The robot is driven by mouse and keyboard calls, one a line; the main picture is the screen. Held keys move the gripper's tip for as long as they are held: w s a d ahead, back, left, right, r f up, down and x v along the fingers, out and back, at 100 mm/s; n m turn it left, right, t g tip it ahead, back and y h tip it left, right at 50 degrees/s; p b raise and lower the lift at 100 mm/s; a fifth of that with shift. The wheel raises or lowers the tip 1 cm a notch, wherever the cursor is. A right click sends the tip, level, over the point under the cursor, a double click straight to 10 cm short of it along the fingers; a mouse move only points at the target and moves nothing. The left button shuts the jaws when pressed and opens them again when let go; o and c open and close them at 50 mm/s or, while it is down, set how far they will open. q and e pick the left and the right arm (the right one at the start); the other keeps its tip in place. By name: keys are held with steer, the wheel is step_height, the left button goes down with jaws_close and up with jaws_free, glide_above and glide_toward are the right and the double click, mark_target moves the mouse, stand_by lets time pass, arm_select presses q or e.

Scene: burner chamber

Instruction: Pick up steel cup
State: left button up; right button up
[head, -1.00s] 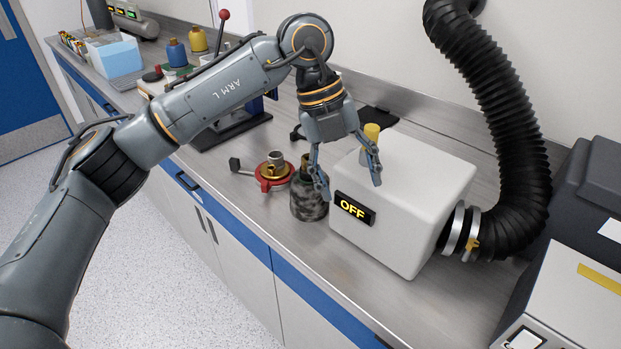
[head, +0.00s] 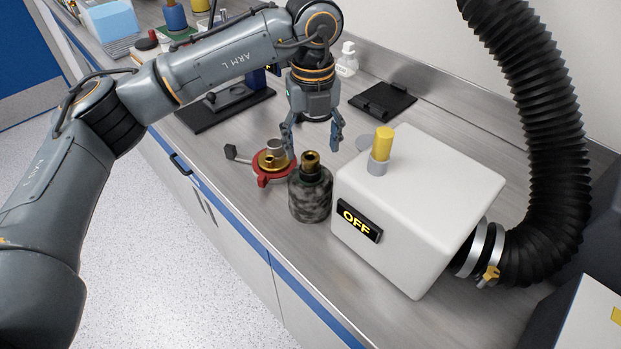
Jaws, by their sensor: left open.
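A small grey steel cup (head: 275,147) sits on the brass middle of a red-rimmed holder (head: 272,172) on the steel bench. My left gripper (head: 312,145) is open and empty, pointing down just right of the cup. Its left finger is close to the cup's right side; I cannot tell whether they touch. The gripper is above and behind a mottled dark bottle (head: 310,193) with a brass neck. My right gripper is not in view.
A white box (head: 420,200) with an OFF sign (head: 359,221) stands right of the bottle. A yellow cylinder (head: 383,143) in a grey collar is on its top. A thick black hose (head: 535,150) joins its right side. A black plate (head: 382,99) lies behind.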

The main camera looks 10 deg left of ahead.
mark_target(310, 163)
arm_select(q)
step_height(310, 163, down, 2)
steer(key=shift+a+f+p, duration=0.1)
steer(key=shift+a+p, duration=0.05)
steer(key=shift+p, duration=0.55)
step_height(310, 163, down, 2)
steer(key=shift+a+f+p, duration=0.1)
steer(key=shift+f+p, duration=0.15)
steer(key=shift+p, duration=0.15)
steer(key=shift+w+f, duration=0.1)
steer(key=shift+f, duration=0.4)
steer(key=c, duration=1.1)
steer(key=shift+c, duration=0.6)
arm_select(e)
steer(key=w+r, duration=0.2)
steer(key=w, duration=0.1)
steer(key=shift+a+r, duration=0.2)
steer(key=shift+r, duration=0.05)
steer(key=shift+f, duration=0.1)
